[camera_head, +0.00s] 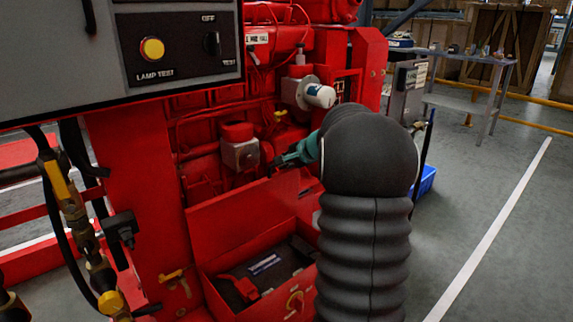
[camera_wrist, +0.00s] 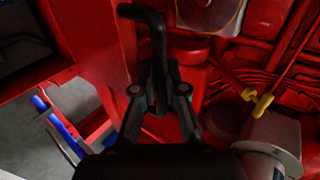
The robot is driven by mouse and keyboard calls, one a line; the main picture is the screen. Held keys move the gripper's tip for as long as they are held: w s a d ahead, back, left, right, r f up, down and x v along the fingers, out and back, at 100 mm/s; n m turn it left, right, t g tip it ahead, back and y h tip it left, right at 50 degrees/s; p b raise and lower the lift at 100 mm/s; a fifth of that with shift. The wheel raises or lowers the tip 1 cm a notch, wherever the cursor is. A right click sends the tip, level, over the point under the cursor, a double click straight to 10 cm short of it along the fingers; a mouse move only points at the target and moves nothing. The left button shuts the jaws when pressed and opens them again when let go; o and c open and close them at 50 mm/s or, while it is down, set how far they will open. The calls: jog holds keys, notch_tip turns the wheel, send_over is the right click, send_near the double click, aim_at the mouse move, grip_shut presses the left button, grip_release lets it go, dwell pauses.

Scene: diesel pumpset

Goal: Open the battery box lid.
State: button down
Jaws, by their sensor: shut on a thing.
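The red battery box (camera_head: 215,291) is low on the engine's front, with its inside showing. Its red lid (camera_head: 240,217) stands raised, leaning back at the rear edge. A dark battery (camera_head: 272,272) with a pale label lies inside. My gripper (camera_head: 283,160) is at the upper right edge of the lid. In the wrist view my gripper (camera_wrist: 158,78) is shut on a black bent handle (camera_wrist: 156,32). My arm hides the right end of the box, and the join between handle and lid is not clear.
A control panel (camera_head: 175,45) overhangs at upper left. Hoses (camera_head: 75,190) hang at the left. A white filter (camera_head: 318,95) and red engine parts are close behind my gripper. Grey floor (camera_head: 500,255) is free at the right, before a metal table (camera_head: 480,62).

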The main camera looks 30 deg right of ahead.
dwell(0.3)
jog(key=c, duration=1.2)
grip_release()
jog(key=v, duration=1.2)
jog(key=shift+d, duration=0.1)
